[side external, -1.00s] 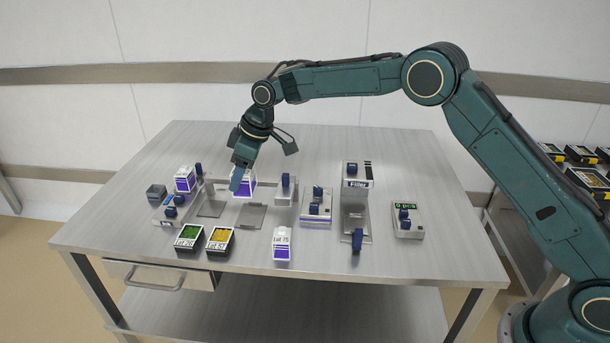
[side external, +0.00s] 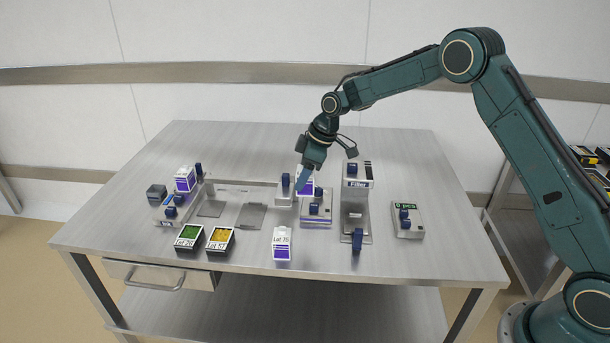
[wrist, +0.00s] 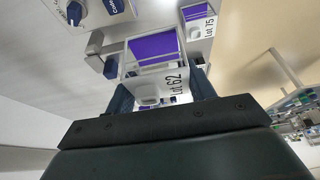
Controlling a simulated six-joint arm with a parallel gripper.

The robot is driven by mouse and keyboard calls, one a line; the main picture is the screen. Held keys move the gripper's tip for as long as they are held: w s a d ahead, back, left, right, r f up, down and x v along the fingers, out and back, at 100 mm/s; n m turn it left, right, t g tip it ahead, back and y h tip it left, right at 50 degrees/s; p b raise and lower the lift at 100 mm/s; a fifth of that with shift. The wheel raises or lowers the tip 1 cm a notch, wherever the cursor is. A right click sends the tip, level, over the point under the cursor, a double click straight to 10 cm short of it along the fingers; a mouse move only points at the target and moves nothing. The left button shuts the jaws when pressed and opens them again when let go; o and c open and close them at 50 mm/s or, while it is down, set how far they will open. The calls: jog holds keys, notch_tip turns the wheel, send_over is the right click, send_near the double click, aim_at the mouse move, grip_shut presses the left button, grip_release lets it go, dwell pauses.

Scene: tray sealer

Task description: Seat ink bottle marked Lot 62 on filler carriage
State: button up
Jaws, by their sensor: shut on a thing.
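My gripper (side external: 304,182) is shut on the ink bottle marked Lot 62 (wrist: 150,90), a white bottle with a purple panel. In the wrist view its label is readable between the two fingers. In the side view the bottle (side external: 308,187) is partly hidden by a finger and appears over the back of a flat grey unit with blue knobs (side external: 317,220). The gripper is left of the filler (side external: 357,184), a grey post with a labelled head. A low plate, perhaps the carriage (side external: 350,228), extends under the filler head, with a blue handle (side external: 357,240) at its front.
A white and purple bottle marked Lot 75 (side external: 282,245) stands at the front. A grey block with a blue knob (side external: 285,190) is left of my gripper. Two labelled trays (side external: 189,238) and a counter box (side external: 407,222) stand nearby. The table's back is clear.

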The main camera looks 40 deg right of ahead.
jog(key=s+d+f, duration=0.4)
jog(key=s+d, duration=0.4)
jog(key=d, duration=0.4)
jog(key=shift+d, duration=0.15)
jog(key=shift+f, duration=0.25)
jog(key=shift+f, duration=4.05)
jog(key=shift+f, duration=0.2)
jog(key=o, duration=1.1)
jog(key=shift+r, duration=0.1)
